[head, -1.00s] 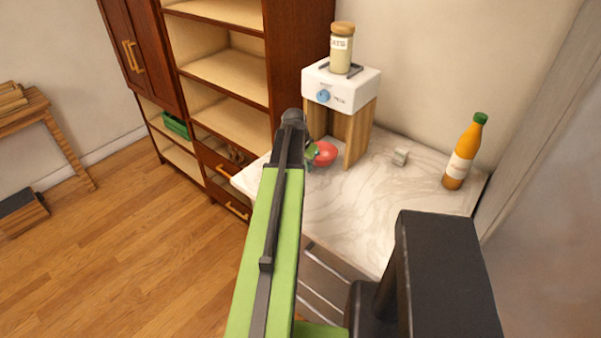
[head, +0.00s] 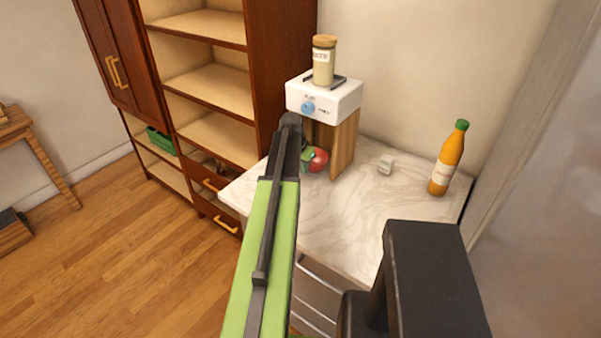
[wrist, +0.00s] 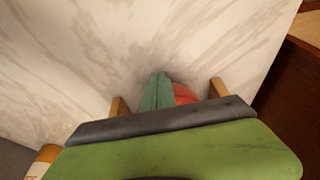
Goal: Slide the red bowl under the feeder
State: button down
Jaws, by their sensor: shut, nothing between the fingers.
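The feeder (head: 324,97) is a white box with a blue knob and wooden side legs, standing on the marble counter. A jar stands on top of it. The red bowl (head: 319,160) sits low by the feeder's opening, left of the right leg, partly hidden by my gripper. My gripper (head: 306,158) is shut and empty, its greenish fingers close against the bowl's near left side. In the wrist view the teal fingers (wrist: 157,92) overlap the red bowl (wrist: 185,95), between two wooden legs (wrist: 217,88). I cannot tell how deep under the feeder the bowl is.
An orange bottle with a green cap (head: 448,160) stands at the counter's right. A wooden shelf unit (head: 215,85) rises behind left. The counter's (head: 370,215) front right is clear.

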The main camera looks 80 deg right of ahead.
jog(key=shift+a, duration=0.1)
jog(key=shift+w+a, duration=0.2)
jog(key=shift+a, duration=0.05)
jog(key=shift+w+a, duration=0.3)
jog(key=shift+a, duration=0.3)
jog(key=shift+w+a, duration=0.25)
jog(key=shift+a, duration=0.3)
jog(key=shift+w+a+r+p, duration=0.3)
jog(key=shift+a+r+p, duration=0.2)
jog(key=shift+r+p, duration=0.35)
jog(key=p+v, duration=0.8)
jog(key=shift+r, duration=0.15)
